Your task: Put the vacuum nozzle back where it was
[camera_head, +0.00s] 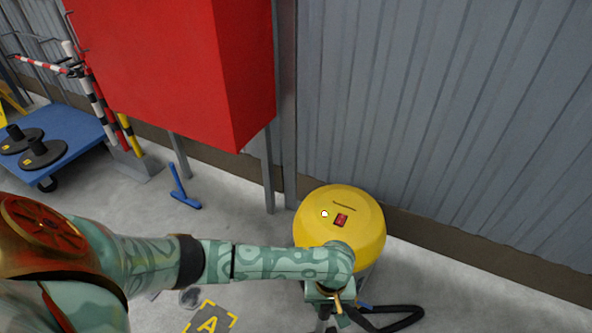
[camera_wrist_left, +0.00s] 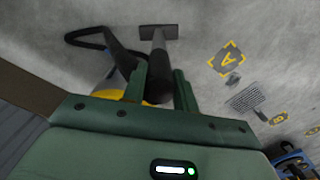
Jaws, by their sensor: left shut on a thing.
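The vacuum nozzle (camera_wrist_left: 159,33), a dark tube with a flat wide head, shows in the left wrist view between my left gripper's fingers. My left gripper (camera_wrist_left: 162,77) is shut on its tube, and the head points away from the gripper over the concrete floor. Whether the head touches the floor I cannot tell. The yellow vacuum (camera_head: 338,218) with a red switch stands by the wall in the head view. My left gripper (camera_head: 336,306) is just in front of it, and my forearm hides part of it. A black hose (camera_head: 398,321) loops to the right. My right gripper is not in view.
A red cabinet (camera_head: 165,70) on legs stands left of the vacuum. A blue cart (camera_head: 60,140) with black weights is at far left. A blue T-shaped tool (camera_head: 182,190) lies near the cabinet legs. A yellow-cornered floor mark (camera_head: 209,322) with an A is left of my gripper.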

